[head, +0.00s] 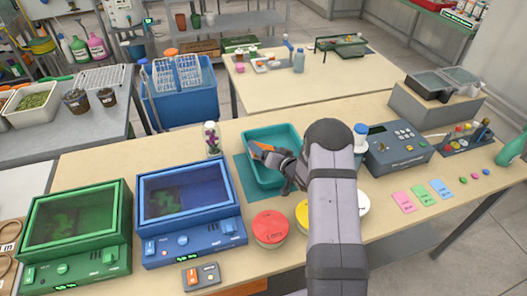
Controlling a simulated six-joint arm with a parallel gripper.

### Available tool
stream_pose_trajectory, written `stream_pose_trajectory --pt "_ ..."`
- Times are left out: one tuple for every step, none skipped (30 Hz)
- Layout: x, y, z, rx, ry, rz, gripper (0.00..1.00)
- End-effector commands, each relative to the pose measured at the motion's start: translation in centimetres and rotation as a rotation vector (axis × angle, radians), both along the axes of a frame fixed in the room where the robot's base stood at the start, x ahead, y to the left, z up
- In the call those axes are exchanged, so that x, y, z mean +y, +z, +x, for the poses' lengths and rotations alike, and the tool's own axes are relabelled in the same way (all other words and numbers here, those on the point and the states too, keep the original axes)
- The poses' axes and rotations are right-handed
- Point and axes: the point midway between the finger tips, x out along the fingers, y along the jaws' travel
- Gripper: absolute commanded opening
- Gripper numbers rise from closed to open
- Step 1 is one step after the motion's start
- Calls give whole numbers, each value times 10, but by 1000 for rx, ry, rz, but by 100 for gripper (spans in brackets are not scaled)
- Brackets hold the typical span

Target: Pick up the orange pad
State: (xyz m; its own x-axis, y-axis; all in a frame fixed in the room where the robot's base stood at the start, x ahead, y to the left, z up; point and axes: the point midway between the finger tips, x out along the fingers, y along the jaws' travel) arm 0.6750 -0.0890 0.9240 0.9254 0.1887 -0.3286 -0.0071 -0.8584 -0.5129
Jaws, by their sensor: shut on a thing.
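My gripper (276,161) is over the teal tray (289,131), reaching in from the front. It is shut on the orange pad (262,147), a small flat orange piece that shows at the gripper's upper left, inside the tray's outline. My arm and gripper hide part of the pad and the tray's right side. Whether the pad touches the tray floor, I cannot tell.
Red (270,228) and yellow (303,215) round lids sit in front of the tray. A blue box (190,212) and a small vial (212,138) stand to its left. A grey control unit (396,149) is at right. Coloured cards (422,195) lie front right.

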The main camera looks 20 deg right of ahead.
Motion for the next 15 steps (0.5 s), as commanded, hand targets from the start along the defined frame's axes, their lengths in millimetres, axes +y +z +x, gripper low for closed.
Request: stream_pose_trajectory --pt "0 1 0 -1 -1 0 51" --pt "0 1 0 -1 -1 0 51" --pt "0 1 0 -1 0 0 51" --pt "0 2 0 -1 0 0 51" --pt "0 3 0 -1 0 0 51" --pt "0 4 0 -2 0 -1 51" --pt "0 6 1 -2 0 -1 51" --pt "0 7 1 -2 0 -1 51" --pt "0 9 1 -2 0 -1 51" --pt "0 11 1 -2 0 -1 51" --pt "0 13 1 -3 0 -1 51" --pt "0 17 1 -3 2 -2 51" --pt "0 19 1 -3 1 -2 51" --pt "0 23 1 -4 1 -2 51" --pt "0 27 0 -4 1 -1 51"
